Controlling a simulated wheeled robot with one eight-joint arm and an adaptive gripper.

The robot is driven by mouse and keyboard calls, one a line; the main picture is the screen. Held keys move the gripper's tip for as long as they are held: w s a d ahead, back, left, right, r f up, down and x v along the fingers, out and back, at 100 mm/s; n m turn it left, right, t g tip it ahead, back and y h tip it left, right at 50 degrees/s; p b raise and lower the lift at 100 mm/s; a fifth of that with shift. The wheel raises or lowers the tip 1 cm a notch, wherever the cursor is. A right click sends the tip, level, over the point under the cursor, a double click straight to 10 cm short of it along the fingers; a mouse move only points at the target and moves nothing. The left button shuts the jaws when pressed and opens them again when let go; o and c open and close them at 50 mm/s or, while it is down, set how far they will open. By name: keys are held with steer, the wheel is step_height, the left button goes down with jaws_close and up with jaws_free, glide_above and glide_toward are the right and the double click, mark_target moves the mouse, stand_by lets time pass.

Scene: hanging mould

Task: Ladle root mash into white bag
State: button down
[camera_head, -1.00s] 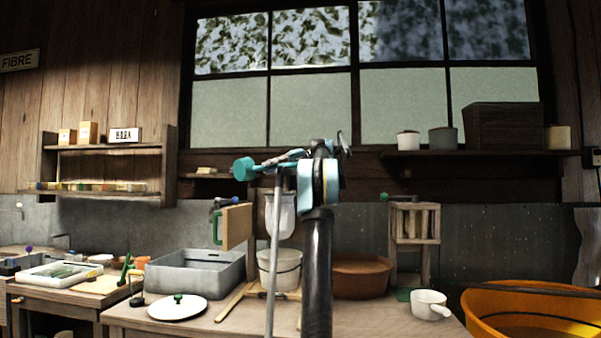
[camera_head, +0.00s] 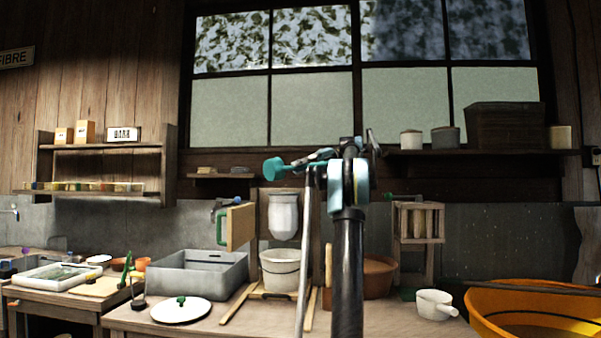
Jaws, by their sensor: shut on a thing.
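The white bag (camera_head: 283,216) hangs from a wooden frame behind the bench, its mouth at the top. A white bucket (camera_head: 279,270) stands below it. My gripper (camera_head: 318,157) is in front of and to the right of the bag, seen small and partly hidden by my dark arm. It is shut on what appears to be the ladle, whose long grey rod (camera_head: 305,250) runs down out of the picture. The ladle's bowl is not in view. A teal end piece (camera_head: 273,168) sticks out to the left. I cannot make out the root mash.
A grey basin (camera_head: 197,279) and a white lid (camera_head: 181,311) are on the left of the bench. A board with a green handle (camera_head: 240,228) stands beside the bag. A brown tub (camera_head: 379,279), a white pot (camera_head: 434,304) and an orange tub (camera_head: 545,300) are to the right.

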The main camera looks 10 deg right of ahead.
steer(key=s+a+r+n+t+h, duration=0.3)
steer(key=a+r+n+t+h, duration=0.1)
steer(key=h, duration=0.9)
step_height(320, 180, up, 2)
steer(key=shift+a+r+t, duration=0.1)
steer(key=shift+a+t, duration=0.45)
steer(key=shift+t, duration=0.45)
steer(key=shift+s, duration=0.1)
